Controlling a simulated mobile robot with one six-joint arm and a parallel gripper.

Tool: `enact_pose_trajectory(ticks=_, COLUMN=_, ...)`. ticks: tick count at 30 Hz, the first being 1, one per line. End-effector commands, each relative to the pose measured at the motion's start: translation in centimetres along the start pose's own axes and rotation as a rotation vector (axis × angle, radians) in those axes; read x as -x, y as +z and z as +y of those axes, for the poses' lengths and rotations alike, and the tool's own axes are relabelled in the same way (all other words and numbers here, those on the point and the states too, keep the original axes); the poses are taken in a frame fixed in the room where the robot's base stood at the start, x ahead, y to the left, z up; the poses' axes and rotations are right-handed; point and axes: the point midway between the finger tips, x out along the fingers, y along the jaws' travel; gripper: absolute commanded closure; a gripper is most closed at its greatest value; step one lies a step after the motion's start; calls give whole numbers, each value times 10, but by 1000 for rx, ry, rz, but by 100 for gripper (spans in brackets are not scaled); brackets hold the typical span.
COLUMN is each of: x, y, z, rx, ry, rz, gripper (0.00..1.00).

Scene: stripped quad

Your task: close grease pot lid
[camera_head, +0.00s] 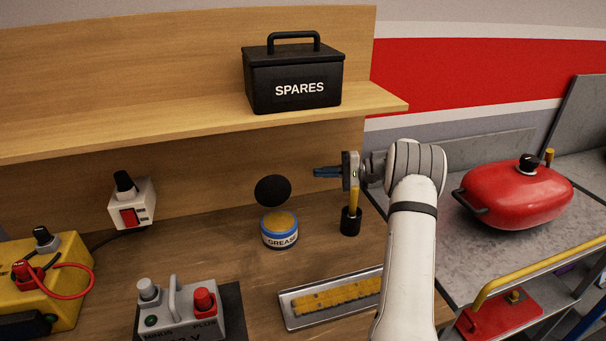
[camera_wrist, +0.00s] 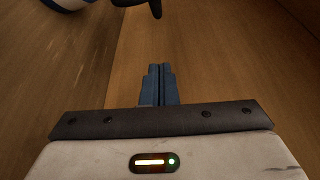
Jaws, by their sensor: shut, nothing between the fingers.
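The grease pot (camera_head: 280,236), a small blue and white tub labelled GREASE, stands on the wooden bench with yellowish grease showing inside. Its round black lid (camera_head: 272,190) stands raised above the back of the pot, so the pot is open. My gripper (camera_head: 316,172) is shut and empty, pointing left, above and to the right of the lid and apart from it. In the wrist view the shut blue fingers (camera_wrist: 158,72) show against wood. Part of the pot (camera_wrist: 66,4) and a dark part of the lid (camera_wrist: 150,6) are cut off at the top edge.
A black holder with a yellow stick (camera_head: 351,220) stands right of the pot, below my gripper. A metal tray (camera_head: 290,312) with yellow pieces lies in front. A shelf with a black SPARES box (camera_head: 294,82) hangs above. A white switch box (camera_head: 140,204) is left.

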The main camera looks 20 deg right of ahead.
Motion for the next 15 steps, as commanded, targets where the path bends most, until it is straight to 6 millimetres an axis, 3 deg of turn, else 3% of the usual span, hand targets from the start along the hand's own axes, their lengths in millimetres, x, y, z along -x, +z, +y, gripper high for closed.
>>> enact_pose_trajectory(ticks=15, x=-101, y=1, z=-2, rx=-2, ry=3, rz=0, gripper=100)
